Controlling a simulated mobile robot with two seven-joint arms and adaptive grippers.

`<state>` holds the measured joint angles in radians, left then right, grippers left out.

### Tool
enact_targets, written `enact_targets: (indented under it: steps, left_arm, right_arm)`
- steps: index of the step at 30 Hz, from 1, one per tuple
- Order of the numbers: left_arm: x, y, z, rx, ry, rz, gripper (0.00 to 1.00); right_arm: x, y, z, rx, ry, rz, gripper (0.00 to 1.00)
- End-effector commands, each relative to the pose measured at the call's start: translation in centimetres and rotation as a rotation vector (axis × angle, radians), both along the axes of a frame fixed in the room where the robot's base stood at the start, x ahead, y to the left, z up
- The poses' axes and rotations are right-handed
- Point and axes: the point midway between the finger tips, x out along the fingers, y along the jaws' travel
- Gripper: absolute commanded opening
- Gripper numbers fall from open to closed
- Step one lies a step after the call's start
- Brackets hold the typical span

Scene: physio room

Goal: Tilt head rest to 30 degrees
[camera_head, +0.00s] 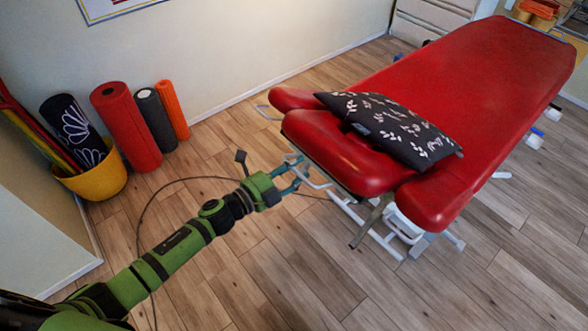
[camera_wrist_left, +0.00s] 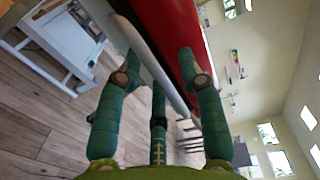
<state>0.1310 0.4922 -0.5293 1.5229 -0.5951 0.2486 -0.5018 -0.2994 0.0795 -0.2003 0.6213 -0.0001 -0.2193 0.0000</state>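The head rest (camera_head: 335,150) is the red padded end section of the treatment table, nearest me. It looks close to level with the table top, though the exact angle is hard to read. A white metal bar (camera_head: 314,180) sticks out under its near edge; a pale bar (camera_wrist_left: 150,62) also runs past the fingers in the left wrist view. My left gripper (camera_head: 291,173) is at this bar, its teal fingers spread apart around it in the left wrist view (camera_wrist_left: 158,65). Contact with the bar is unclear. My right gripper is not in view.
A dark leaf-patterned pillow (camera_head: 395,128) lies partly over the head rest. The red table (camera_head: 480,80) stretches to the back right on a white frame (camera_head: 405,228). Rolled mats (camera_head: 126,124) and a yellow basket (camera_head: 95,182) stand by the wall. The front floor is clear.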

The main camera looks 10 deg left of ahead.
Motion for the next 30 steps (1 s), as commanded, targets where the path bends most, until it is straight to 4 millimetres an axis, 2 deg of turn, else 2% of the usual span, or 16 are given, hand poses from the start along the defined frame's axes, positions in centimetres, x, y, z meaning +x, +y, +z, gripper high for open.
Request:
enact_targets:
  steps: [11, 24, 30]
  left_arm:
    - [-0.7, 0.5, -0.2, 0.002, 0.005, 0.000, 0.40]
    - [-7.4, 5.7, 0.2, 0.002, 0.005, 0.001, 0.40]
    - [-9.2, 7.1, 0.5, 0.000, 0.002, 0.000, 0.40]
  right_arm:
    - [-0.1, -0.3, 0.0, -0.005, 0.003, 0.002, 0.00]
    - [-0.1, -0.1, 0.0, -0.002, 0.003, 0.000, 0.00]
    - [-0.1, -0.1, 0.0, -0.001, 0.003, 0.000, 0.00]
